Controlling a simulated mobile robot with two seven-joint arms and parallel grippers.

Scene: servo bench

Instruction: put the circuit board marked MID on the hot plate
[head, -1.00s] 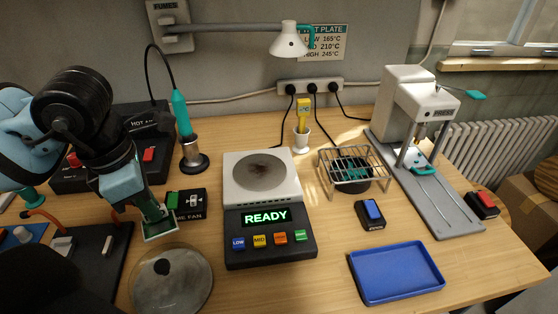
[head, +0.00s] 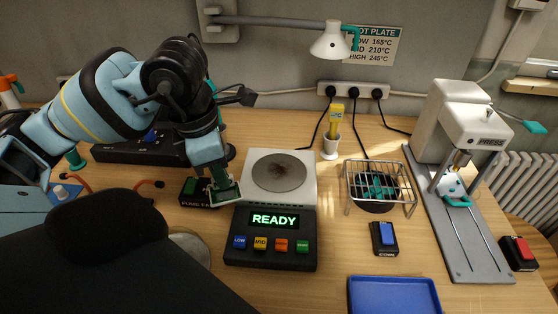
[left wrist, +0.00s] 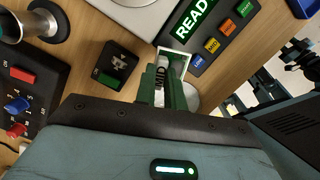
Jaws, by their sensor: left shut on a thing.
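My left gripper (head: 218,186) is shut on the circuit board marked MID (head: 226,195), a small green board with a pale edge. The gripper holds it in the air just left of the hot plate, beside its front left corner. The left wrist view also shows the board (left wrist: 172,62), with MID readable on it, between the fingers. The hot plate (head: 257,195) is a white block with a round grey, brown-stained heating disc, which is bare. Its black control panel (head: 240,256) reads READY and has LOW, MID, HIGH and a green button. My right gripper is out of view.
The fume fan switch box (head: 196,203) stands close left of the plate. A round metal lid (head: 195,243) is partly hidden. A wire rack (head: 352,178), blue-buttoned box (head: 384,238), blue tray (head: 393,284) and press (head: 455,125) are to the right. A lamp (head: 331,42) hangs above.

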